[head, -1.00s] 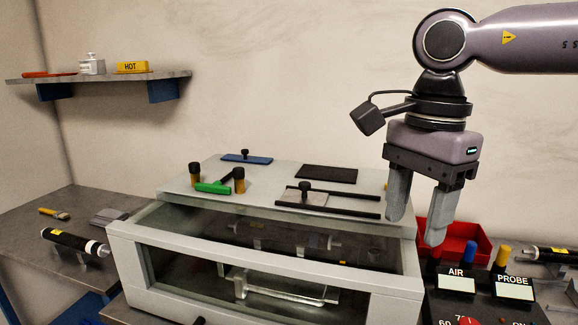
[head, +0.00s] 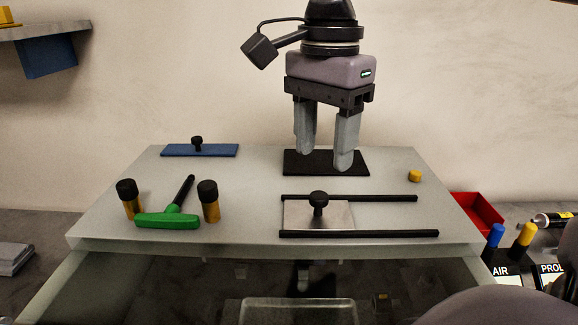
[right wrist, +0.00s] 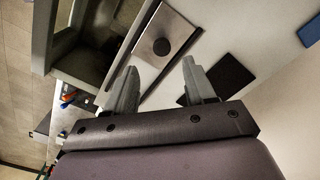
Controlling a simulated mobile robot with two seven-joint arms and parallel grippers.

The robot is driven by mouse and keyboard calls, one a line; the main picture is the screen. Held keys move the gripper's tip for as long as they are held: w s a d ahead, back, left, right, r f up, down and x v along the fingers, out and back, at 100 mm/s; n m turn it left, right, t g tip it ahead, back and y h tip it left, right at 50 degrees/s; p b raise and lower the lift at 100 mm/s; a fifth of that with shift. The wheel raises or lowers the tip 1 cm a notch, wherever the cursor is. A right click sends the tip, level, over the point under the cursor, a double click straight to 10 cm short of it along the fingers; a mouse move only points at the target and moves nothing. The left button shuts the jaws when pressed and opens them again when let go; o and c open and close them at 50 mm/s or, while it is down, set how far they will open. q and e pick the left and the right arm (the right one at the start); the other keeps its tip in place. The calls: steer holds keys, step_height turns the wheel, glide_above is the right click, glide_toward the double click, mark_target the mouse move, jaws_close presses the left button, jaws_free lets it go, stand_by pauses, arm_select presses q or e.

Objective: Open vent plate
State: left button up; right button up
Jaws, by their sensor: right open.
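The vent plate (head: 335,221) is a grey metal slide with a black knob (head: 318,200). It lies between two black rails (head: 350,234) on top of the pale box, at the rails' left end. It also shows in the right wrist view (right wrist: 182,28), ahead of the fingertips. My right gripper (head: 325,160) is open and empty. It hangs with fingers down above the box top, over the black pad in the picture and behind the knob. Its two fingers also show in the right wrist view (right wrist: 160,66). My left gripper is not in view.
On the box top (head: 255,180) are a black pad (head: 290,165), a blue plate with a knob (head: 215,151), two amber posts (head: 210,208), a green-handled tool (head: 168,221) and a yellow cap (head: 415,176). A red bin (head: 480,212) stands right of the box.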

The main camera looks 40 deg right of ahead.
mark_target(319, 195)
steer(key=shift+w, duration=0.2)
steer(key=shift+f, duration=0.35)
steer(key=shift+s+f, duration=0.1)
steer(key=shift+f, duration=3.1)
